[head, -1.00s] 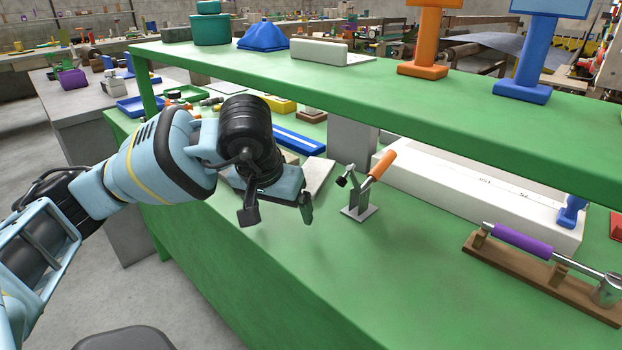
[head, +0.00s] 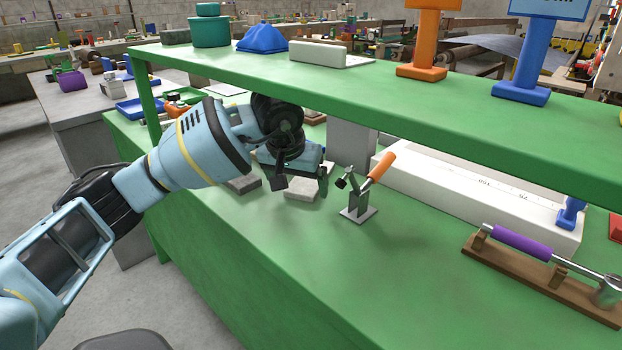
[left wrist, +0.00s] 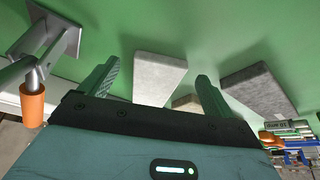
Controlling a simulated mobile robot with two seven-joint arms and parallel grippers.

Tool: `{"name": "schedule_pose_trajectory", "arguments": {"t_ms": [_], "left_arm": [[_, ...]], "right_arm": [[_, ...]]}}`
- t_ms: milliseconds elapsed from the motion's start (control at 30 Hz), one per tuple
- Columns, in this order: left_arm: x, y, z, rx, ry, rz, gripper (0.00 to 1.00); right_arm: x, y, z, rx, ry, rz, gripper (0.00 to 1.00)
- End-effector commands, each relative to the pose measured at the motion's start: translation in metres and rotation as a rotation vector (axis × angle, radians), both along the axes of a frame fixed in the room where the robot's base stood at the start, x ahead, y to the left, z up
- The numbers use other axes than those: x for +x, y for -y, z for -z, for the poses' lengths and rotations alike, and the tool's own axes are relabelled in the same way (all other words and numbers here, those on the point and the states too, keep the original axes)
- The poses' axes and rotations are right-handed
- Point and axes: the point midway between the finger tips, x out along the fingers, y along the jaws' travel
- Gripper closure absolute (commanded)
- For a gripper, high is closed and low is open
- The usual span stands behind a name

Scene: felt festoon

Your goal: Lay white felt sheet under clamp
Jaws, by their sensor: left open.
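The white felt sheet (head: 301,190) lies on the green bench, partly hidden behind my left gripper in the head view. In the left wrist view, the white sheet (left wrist: 158,80) shows between the fingertips. My left gripper (head: 301,184) is open and empty, low over the sheet; it also shows in the left wrist view (left wrist: 158,70). I cannot tell whether the fingers touch the sheet. The clamp (head: 359,206), with an orange handle (head: 382,166) and grey base plate, stands just right of the gripper, its arm raised. It also shows in the left wrist view (left wrist: 48,42).
A grey sheet (head: 243,184) lies left of the white one. A green shelf (head: 380,84) hangs over the back of the bench. A long white block (head: 470,195) and a purple-handled tool on a wooden base (head: 540,279) are at right. The front bench is clear.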

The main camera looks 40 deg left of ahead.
Motion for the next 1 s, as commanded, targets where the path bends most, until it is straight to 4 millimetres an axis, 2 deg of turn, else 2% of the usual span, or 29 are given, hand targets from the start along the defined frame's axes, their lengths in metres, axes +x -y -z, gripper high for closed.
{"name": "schedule_pose_trajectory", "arguments": {"t_ms": [167, 300, 533, 900, 1000], "left_arm": [[0.018, -0.006, 0.002, -0.001, -0.002, 0.000, 0.11], [0.020, -0.007, 0.012, 0.001, -0.002, 0.001, 0.11], [0.020, -0.007, 0.012, 0.000, -0.001, 0.002, 0.11], [0.020, -0.007, 0.012, 0.001, -0.001, 0.001, 0.59], [0.020, -0.007, 0.011, 0.000, 0.000, 0.001, 0.63]], "right_arm": [[0.000, 0.000, 0.001, 0.000, -0.001, 0.000, 0.23], [0.000, 0.000, 0.003, 0.000, -0.001, 0.000, 0.23], [0.001, 0.000, 0.002, 0.000, 0.001, -0.001, 0.23], [0.002, 0.000, 0.002, 0.000, 0.002, -0.001, 0.23], [0.002, 0.000, 0.001, 0.000, 0.002, -0.001, 0.23]]}}
